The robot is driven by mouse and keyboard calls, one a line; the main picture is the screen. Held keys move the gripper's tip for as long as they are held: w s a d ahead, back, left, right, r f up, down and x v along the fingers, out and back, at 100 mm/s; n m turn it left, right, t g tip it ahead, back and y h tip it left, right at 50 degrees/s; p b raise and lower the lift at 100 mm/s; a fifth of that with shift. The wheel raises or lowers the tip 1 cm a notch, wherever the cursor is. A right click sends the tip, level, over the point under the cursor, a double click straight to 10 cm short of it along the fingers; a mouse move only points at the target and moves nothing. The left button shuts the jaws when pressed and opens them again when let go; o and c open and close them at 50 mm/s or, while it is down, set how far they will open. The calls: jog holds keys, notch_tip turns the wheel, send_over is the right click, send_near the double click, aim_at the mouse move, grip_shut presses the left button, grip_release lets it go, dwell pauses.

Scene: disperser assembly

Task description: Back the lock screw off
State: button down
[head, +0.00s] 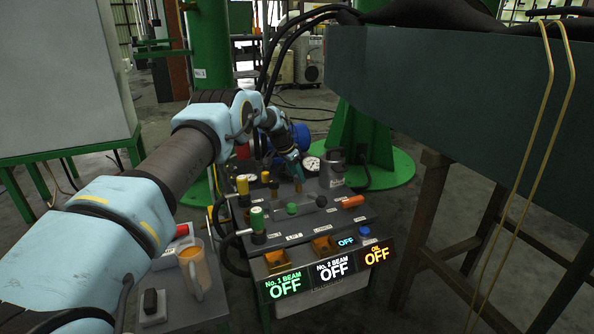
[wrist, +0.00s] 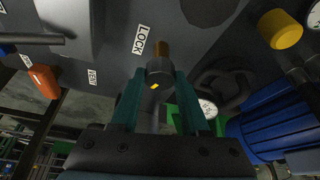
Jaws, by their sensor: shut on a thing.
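In the head view my gripper (head: 297,174) reaches down onto the top of the control console (head: 330,215). The screw is too small and covered there to make out clearly.
A yellow knob (wrist: 280,28), an orange TEST handle (wrist: 45,82) and a blue motor (wrist: 262,122) are around the screw. Levers, a gauge (head: 311,163) and a display reading OFF (head: 283,284) crowd the console. A dark green beam (head: 450,110) overhangs at right.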

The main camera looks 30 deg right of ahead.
jog(key=shift+n+t+p, duration=0.3)
jog(key=shift+n+t, duration=0.1)
jog(key=shift+n, duration=0.6)
jog(key=shift+c, duration=2)
grip_release()
jog(key=p+v, duration=0.2)
jog(key=v, duration=0.8)
jog(key=shift+s+r, duration=0.15)
jog(key=shift+r, duration=0.2)
jog(key=shift+a, duration=0.1)
